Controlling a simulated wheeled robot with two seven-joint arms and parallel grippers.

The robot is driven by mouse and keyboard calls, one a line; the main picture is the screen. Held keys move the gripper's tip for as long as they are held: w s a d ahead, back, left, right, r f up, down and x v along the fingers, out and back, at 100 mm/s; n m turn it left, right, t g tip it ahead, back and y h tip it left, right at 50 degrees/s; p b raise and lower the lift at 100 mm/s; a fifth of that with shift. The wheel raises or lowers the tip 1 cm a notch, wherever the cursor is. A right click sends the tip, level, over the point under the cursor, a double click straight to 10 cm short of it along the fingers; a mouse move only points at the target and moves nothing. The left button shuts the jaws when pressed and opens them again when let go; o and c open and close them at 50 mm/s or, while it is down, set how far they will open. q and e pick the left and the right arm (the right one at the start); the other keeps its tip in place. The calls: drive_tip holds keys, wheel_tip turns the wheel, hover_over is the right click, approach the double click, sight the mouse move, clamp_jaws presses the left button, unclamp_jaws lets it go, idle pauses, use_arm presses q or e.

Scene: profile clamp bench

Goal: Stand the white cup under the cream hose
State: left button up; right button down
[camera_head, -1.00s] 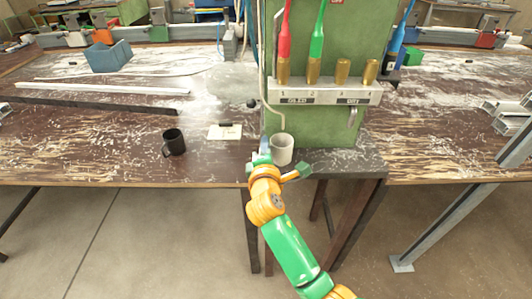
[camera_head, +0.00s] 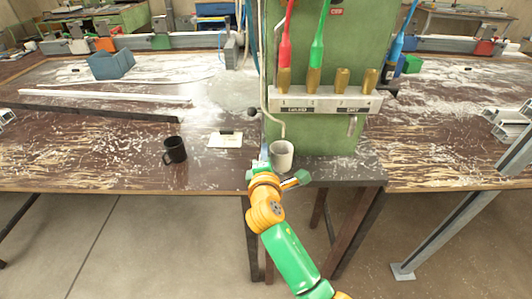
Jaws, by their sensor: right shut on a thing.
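The white cup (camera_head: 283,156) is upright at the left front of the green cabinet, on or just above the dark ledge; I cannot tell whether its base touches. The cream hose (camera_head: 264,85) runs down the cabinet's left edge and bends right, and its end shows just above the cup's mouth. My right gripper (camera_head: 266,162) is at the cup's left side, shut on the cup; its fingertips are small and the grip is partly hidden. My left gripper is not in view.
Red, green and blue hoses with brass nozzles (camera_head: 313,80) hang above a grey labelled rail (camera_head: 325,103). The dark ledge (camera_head: 350,170) is clear right of the cup.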

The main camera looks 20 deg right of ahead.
drive_tip(key=shift+f, duration=0.45)
idle(0.4)
drive_tip(key=c, duration=0.9)
unclamp_jaws()
drive_tip(key=shift+p+v, duration=0.4)
drive_tip(key=shift+v, duration=0.7)
drive_tip(key=v, duration=0.2)
drive_tip(key=f+p+v, duration=0.1)
drive_tip(key=v, duration=0.2)
drive_tip(key=p+v, duration=0.1)
drive_tip(key=v, duration=0.1)
drive_tip(key=shift+s+a+f, duration=0.15)
drive_tip(key=shift+s+f, duration=0.15)
drive_tip(key=shift+s, duration=0.15)
